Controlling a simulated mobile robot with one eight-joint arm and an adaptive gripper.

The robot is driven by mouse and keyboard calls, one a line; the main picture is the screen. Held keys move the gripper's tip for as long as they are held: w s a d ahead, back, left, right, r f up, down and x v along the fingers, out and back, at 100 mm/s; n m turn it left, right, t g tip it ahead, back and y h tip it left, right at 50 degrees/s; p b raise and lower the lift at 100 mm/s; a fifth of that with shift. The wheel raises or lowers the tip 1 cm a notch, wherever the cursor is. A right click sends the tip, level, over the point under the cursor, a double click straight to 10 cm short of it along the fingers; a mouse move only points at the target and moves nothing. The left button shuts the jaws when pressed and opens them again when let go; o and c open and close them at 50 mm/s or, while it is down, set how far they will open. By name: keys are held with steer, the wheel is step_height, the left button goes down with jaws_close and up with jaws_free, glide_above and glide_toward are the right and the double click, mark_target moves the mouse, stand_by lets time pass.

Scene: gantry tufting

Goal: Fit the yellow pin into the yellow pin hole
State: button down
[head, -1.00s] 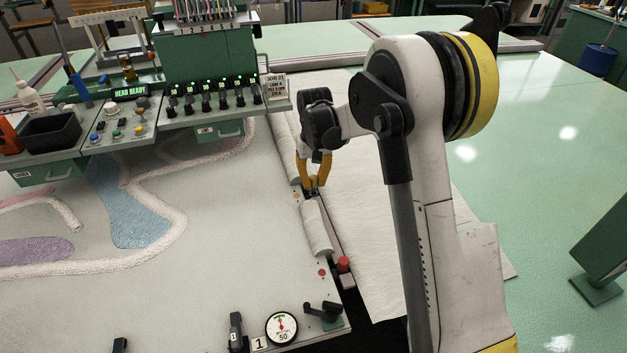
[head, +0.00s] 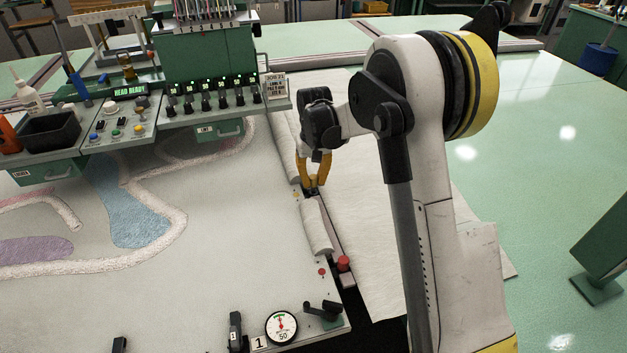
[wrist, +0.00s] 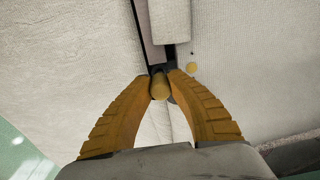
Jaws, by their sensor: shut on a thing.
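My gripper (head: 314,186) is at the right edge of the pale tufting cloth, pointing down. Its orange fingers also show in the wrist view (wrist: 160,82). They are shut on a short, dull yellow cylinder, the yellow pin (wrist: 160,88). The pin's lower end is hidden. A round yellow dot (wrist: 192,70) lies on the pale cloth to the right of the fingertips. A small dark hole (wrist: 192,52) is just beyond the dot, apart from the pin. I cannot tell for certain that this is the yellow pin hole.
A dark rail with pale rolled padding (head: 316,226) runs along the cloth's edge. A red knob (head: 343,264) stands near its front end, beside a red dot (head: 322,271). A dial gauge (head: 282,327) and a black crank (head: 323,308) are at the front. The green control head (head: 208,62) stands at the back left.

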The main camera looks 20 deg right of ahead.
steer(key=shift+f+b, duration=1)
steer(key=shift+f, duration=0.5)
steer(key=c, duration=1.3)
jaws_free()
steer(key=shift+c, duration=0.2)
steer(key=shift+o, duration=0.2)
steer(key=shift+r, duration=0.15)
steer(key=r, duration=1.2)
steer(key=shift+s, duration=0.2)
